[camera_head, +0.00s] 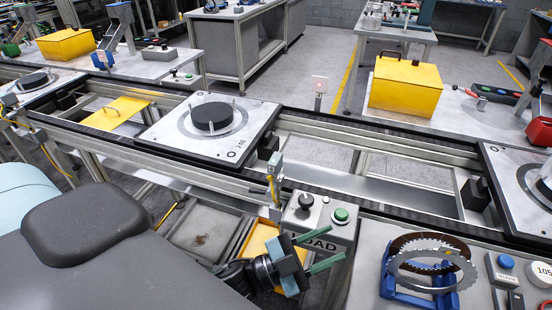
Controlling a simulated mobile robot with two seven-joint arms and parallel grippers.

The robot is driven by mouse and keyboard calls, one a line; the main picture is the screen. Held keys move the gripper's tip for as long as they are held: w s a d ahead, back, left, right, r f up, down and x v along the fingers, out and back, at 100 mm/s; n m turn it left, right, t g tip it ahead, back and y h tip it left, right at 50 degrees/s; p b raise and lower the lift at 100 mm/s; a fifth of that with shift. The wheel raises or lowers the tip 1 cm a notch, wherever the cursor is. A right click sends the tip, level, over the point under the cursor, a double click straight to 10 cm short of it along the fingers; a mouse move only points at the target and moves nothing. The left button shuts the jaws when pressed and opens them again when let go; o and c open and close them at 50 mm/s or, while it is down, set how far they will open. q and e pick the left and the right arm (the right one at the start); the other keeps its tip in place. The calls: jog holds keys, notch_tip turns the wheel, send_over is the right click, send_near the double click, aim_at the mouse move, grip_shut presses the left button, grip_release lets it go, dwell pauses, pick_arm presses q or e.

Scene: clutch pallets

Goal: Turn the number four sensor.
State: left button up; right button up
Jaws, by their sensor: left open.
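My left gripper (322,251) is in the lower middle, with its two green fingers apart and nothing between them. It hangs in front of the control box (330,226), partly covering its "LOAD" lettering. A small sensor (272,182) stands on a bracket at the near rail of the conveyor, above and left of the gripper and apart from it. Another small sensor post (319,92) stands at the far rail. My right gripper is out of view.
A pallet marked 246 (180,140) carries a black disc on the conveyor. Another pallet (505,205) is at the right. The control box bears a black knob (306,201) and green button (341,214). A blue stand (395,285) holds toothed rings right of the gripper.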

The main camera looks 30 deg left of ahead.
pick_arm(q)
jog(key=s+d+r+m+g+h, duration=0.1)
jog(key=d+r+m+g+h, duration=0.5)
jog(key=m+g, duration=0.4)
jog(key=m+g+y, duration=0.2)
jog(key=m+y, duration=0.7)
jog(key=y, duration=1.2)
send_near(275, 159)
jog(key=shift+b+x, duration=0.3)
jog(key=shift+x, duration=4.85)
